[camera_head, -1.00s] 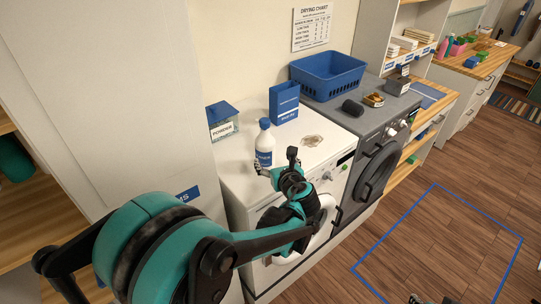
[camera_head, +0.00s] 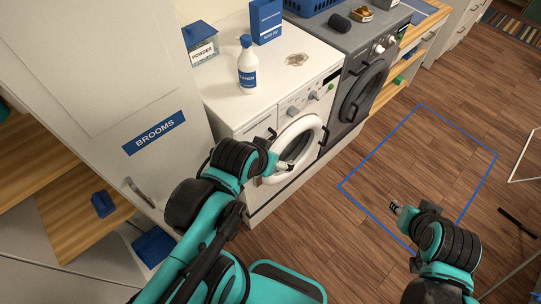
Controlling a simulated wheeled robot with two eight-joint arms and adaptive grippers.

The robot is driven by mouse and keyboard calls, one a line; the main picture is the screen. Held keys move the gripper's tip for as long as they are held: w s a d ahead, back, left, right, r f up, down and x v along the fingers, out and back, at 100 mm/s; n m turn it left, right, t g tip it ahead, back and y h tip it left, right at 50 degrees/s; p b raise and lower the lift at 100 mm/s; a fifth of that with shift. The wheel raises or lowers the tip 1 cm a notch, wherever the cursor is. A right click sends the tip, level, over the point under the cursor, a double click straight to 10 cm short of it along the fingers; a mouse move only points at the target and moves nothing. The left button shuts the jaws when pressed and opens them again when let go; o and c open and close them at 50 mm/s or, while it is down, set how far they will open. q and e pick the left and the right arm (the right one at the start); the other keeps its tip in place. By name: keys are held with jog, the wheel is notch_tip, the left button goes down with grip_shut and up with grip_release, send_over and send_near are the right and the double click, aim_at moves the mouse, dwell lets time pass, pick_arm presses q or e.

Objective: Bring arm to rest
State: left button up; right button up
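My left gripper (camera_head: 281,150) is in front of the white washing machine (camera_head: 255,110), near its round door. Its two fingers are spread and nothing shows between them. My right gripper (camera_head: 396,208) is low at the lower right, over the floor inside the blue outline. It is small and seen end-on, so whether its fingers are apart is unclear. A white spray-type bottle with a blue label (camera_head: 247,70) stands upright on the washing machine, apart from both grippers.
A powder box (camera_head: 202,45) and a blue box (camera_head: 266,20) stand on the washer top. A grey dryer (camera_head: 365,55) is beside it. A cabinet labelled BROOMS (camera_head: 150,135) stands at left. The blue floor outline (camera_head: 460,125) encloses bare floor.

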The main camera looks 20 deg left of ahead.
pick_arm(q)
jog(key=shift+f, duration=0.1)
notch_tip(320, 180, down, 17)
jog(key=b, duration=1.7)
jog(key=shift+o, duration=0.6)
